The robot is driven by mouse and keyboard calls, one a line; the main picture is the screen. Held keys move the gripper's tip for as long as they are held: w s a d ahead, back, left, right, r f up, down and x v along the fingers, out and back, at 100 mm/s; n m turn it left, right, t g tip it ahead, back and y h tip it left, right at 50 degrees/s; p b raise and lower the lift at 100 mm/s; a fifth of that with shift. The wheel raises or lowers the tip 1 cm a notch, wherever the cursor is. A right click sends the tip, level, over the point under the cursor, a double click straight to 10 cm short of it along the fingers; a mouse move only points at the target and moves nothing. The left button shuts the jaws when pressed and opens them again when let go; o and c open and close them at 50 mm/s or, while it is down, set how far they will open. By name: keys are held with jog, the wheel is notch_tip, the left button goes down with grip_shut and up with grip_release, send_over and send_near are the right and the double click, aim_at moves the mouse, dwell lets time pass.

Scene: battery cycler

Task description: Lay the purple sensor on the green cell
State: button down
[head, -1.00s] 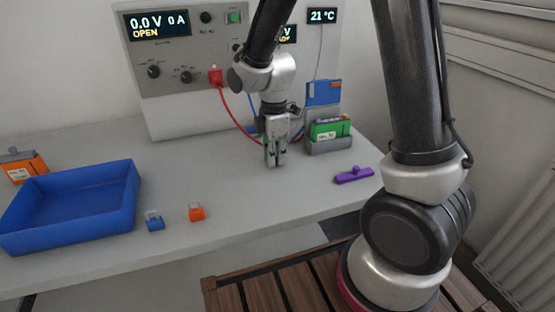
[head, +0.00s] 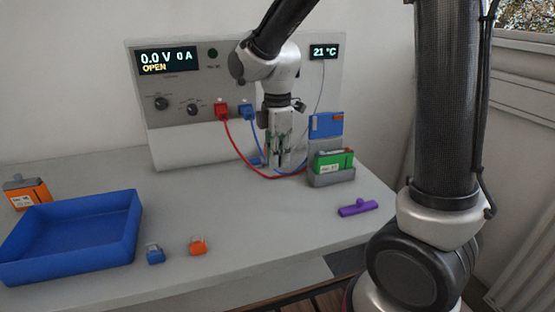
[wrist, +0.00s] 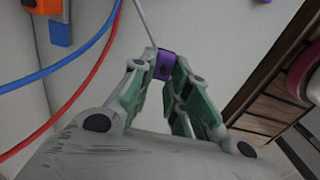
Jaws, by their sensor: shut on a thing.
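The green cell (head: 333,163) stands in a grey holder (head: 331,181) at the right of the bench, in the head view. My gripper (head: 279,163) is to the left of the holder, apart from the cell. In the wrist view my gripper (wrist: 165,80) is shut on a small purple piece (wrist: 165,64), which looks like the purple sensor. A thin grey lead runs up from it. In the head view the fingers hide this piece. The green cell cannot be made out for sure in the wrist view.
A purple bar with a knob (head: 358,208) lies in front of the holder. A blue panel (head: 326,125) stands behind the cell. Red (head: 238,149) and blue cables hang near my gripper. A blue tray (head: 70,238), blue clip (head: 155,254) and orange clip (head: 197,246) are at left.

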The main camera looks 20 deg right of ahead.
jog(key=w+d+r+m, duration=0.2)
jog(key=w+d+m, duration=0.1)
jog(key=d, duration=0.7)
jog(key=n, duration=0.1)
send_near(332, 153)
jog(key=shift+w+d+f, duration=0.1)
jog(key=shift+w, duration=0.3)
jog(key=shift+s+n, duration=0.35)
jog(key=shift+n, duration=0.45)
jog(key=shift+f, duration=2.75)
jog(key=shift+f, duration=0.55)
jog(key=c, duration=1.3)
grip_release()
